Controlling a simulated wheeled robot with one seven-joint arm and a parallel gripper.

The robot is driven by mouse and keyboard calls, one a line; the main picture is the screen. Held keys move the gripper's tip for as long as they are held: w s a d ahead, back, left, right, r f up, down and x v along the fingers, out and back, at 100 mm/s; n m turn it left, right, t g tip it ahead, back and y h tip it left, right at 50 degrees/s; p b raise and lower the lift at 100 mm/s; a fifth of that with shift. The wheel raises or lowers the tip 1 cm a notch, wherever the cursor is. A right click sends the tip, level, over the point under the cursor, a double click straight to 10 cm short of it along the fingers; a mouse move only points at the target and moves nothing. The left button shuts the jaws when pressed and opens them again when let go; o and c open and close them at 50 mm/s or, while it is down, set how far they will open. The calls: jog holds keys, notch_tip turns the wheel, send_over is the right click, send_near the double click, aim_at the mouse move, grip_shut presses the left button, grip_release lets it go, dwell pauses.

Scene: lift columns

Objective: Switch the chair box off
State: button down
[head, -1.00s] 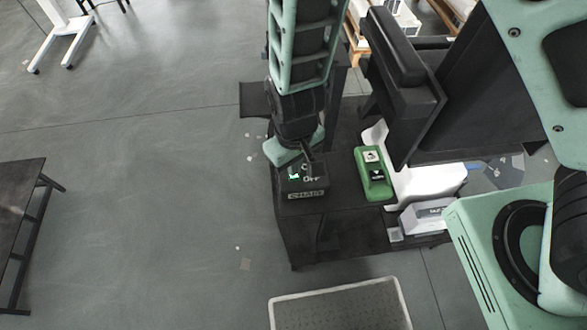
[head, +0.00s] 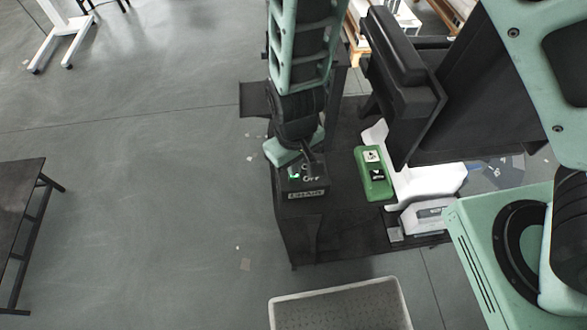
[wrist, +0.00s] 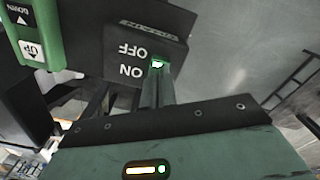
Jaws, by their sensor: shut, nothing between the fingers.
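The chair box is a small black box (head: 307,193) with a CHAIR label on its front, standing on the dark table's left part. Its top carries ON and OFF lettering and a green-lit switch (head: 293,176). In the wrist view the box (wrist: 170,48) appears upside down, with the lit switch (wrist: 157,64) beside the lettering. My gripper (wrist: 157,78) is shut and empty, with its fingertips right at the switch and covering part of it. I cannot tell whether they touch it. In the head view my gripper (head: 309,158) is over the box's far side.
A green box (head: 374,174) with UP and DOWN buttons stands to the right of the chair box. A white stand (head: 425,183) and a dark chair-like part (head: 405,75) are further right. A grey tray (head: 340,305) lies in front. Open floor is to the left.

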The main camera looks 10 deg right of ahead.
jog(key=shift+f+b, duration=0.6)
jog(key=shift+f, duration=0.25)
jog(key=shift+r, duration=0.1)
dwell(0.3)
notch_tip(320, 180, up, 7)
jog(key=p, duration=0.6)
jog(key=shift+p, duration=0.35)
dwell(0.3)
